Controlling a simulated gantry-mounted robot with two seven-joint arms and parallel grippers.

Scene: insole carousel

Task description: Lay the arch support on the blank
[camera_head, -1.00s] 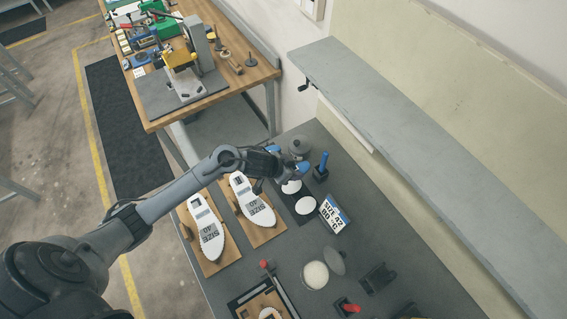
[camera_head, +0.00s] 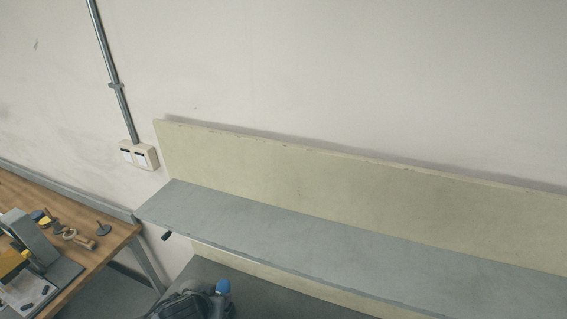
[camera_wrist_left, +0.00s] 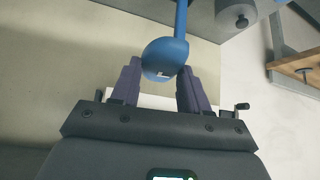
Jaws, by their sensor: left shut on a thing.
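My left gripper (camera_wrist_left: 158,85) shows in the wrist view with its two dark fingers on either side of a blue thing (camera_wrist_left: 165,60) and shut on it. The blue thing has a rounded end and a thin blue stem running up out of the frame; I cannot tell whether it is the arch support. In the head view only the top of my left gripper and a bit of blue (camera_head: 223,287) show at the bottom edge. The blank and any loose arch support are out of sight now. My right gripper is not in view.
A grey shelf (camera_head: 330,245) with a cream backboard (camera_head: 300,175) runs along the wall above the dark worktop (camera_head: 262,296). A wooden bench (camera_head: 125,233) with a press stands at left. A grey round thing (camera_wrist_left: 235,12) is near the top of the wrist view.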

